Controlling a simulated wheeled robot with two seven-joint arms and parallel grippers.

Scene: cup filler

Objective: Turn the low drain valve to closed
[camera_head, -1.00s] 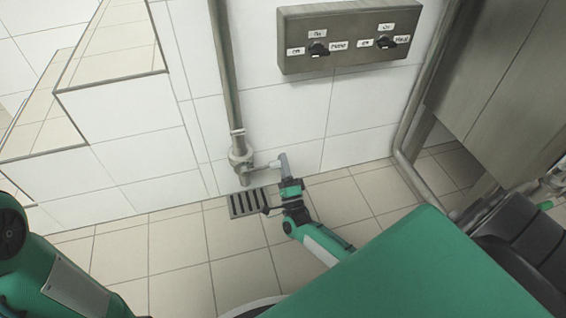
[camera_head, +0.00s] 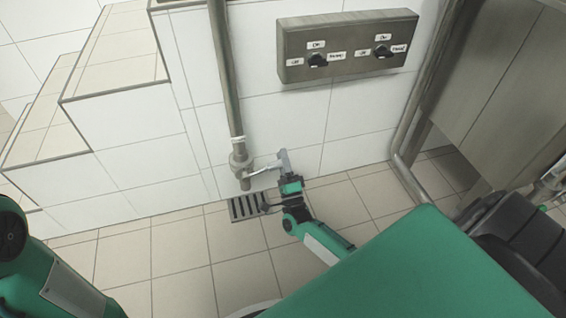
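The low drain valve (camera_head: 240,163) is a grey fitting at the bottom of the vertical pipe on the tiled wall, just above the floor. Its pale lever (camera_head: 263,170) points out to the right, slanting slightly upward. My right gripper (camera_head: 284,160) is at the lever's outer end, its grey fingers appearing to touch or overlap it. The finger gap is hidden from this angle, so I cannot tell whether they are closed on the lever. My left arm shows at the lower left edge, but its gripper is out of view.
A floor drain grate (camera_head: 246,205) lies below the valve. A switch box (camera_head: 347,48) with two knobs is on the wall above. A pipe (camera_head: 402,140) and grey cabinet (camera_head: 500,80) stand to the right. A stepped tiled ledge (camera_head: 115,85) is at left.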

